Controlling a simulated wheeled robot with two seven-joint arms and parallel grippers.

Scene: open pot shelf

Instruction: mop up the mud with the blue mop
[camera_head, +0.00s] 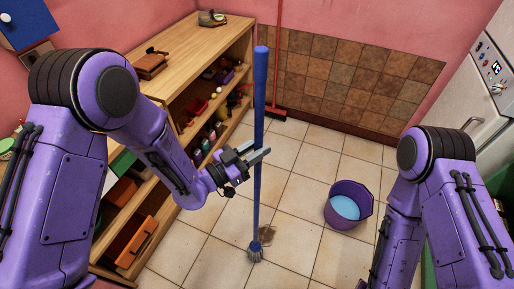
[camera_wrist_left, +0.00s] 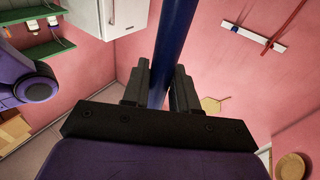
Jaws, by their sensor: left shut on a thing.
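The blue mop (camera_head: 257,190) stands almost upright, its grey head (camera_head: 254,252) low at the tiled floor. My left gripper (camera_head: 262,153) is shut on the mop's handle, about midway up; in the left wrist view the blue handle (camera_wrist_left: 173,50) runs between the two dark fingers (camera_wrist_left: 160,88). My right arm shows at the right, but its gripper is out of view.
A purple bucket (camera_head: 365,216) with light blue water stands right of the mud. A wooden shelf (camera_head: 205,55) with several items lines the left. A red broom (camera_head: 276,85) leans by the tiled back wall. A white appliance (camera_head: 482,100) is at right. Floor around the mop is mostly clear.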

